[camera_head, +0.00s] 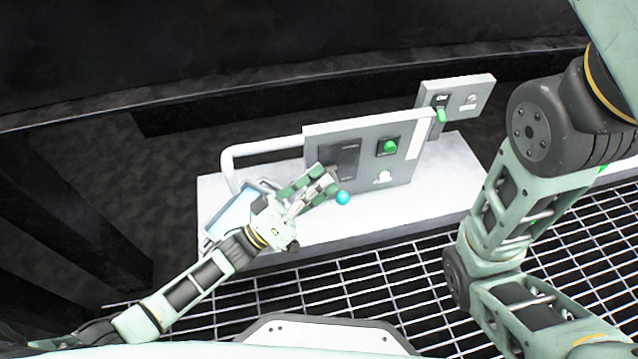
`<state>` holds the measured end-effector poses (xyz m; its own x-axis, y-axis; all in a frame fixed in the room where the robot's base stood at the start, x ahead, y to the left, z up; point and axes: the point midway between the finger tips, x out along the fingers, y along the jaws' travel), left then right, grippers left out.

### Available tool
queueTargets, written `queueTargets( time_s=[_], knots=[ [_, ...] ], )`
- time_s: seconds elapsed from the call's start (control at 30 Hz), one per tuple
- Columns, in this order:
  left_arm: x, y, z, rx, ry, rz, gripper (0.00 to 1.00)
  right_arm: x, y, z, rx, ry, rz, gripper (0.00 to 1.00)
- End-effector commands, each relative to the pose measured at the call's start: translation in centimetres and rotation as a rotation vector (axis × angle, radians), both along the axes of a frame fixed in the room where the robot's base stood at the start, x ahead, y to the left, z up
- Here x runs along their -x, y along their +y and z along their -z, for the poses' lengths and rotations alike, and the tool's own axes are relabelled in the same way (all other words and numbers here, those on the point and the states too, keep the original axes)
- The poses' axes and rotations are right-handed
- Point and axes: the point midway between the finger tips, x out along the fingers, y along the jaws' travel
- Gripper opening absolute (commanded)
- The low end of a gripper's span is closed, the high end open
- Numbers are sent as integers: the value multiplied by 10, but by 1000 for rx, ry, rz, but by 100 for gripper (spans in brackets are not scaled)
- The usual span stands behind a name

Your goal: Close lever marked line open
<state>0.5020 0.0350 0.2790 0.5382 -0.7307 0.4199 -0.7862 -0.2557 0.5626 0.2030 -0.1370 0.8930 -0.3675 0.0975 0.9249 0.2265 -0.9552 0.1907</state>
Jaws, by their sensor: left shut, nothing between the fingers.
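A grey upright panel (312,134) stands on a white bench. It bears a dark recessed plate (349,155), a green round button (390,146) and a white knob (383,177). A cyan ball (342,198), perhaps a lever's knob, shows just beside the fingertips of my left gripper (328,184). I cannot tell whether they touch. The left gripper is shut and empty, in front of the panel's lower left part, and hides some of it. Lettering is too small to read, so I cannot tell which part is marked line open. My right gripper is out of view.
A smaller grey panel (473,97) with a green handle (440,117) stands behind on the right. A white pipe rail (262,146) curves at the left of the bench (440,195). A light-blue panel (232,212) lies by my left wrist. Metal grating (390,270) lies in front.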

Motion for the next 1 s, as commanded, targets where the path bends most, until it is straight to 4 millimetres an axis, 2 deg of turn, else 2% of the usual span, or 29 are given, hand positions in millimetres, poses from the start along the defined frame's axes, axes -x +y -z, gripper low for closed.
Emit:
queueTargets(
  time_s=[0.3, 0.47, 0.63, 1.0],
  knots=[
    [1, 1, 1, -1, 1, 0, 0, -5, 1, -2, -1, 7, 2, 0],
    [9, 12, 9, -3, 4, -1, 0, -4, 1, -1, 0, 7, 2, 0],
    [29, 40, 25, -4, 5, -1, 0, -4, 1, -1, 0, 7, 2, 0],
    [80, 109, 22, -3, 3, 0, 0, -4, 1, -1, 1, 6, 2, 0]
  ],
)
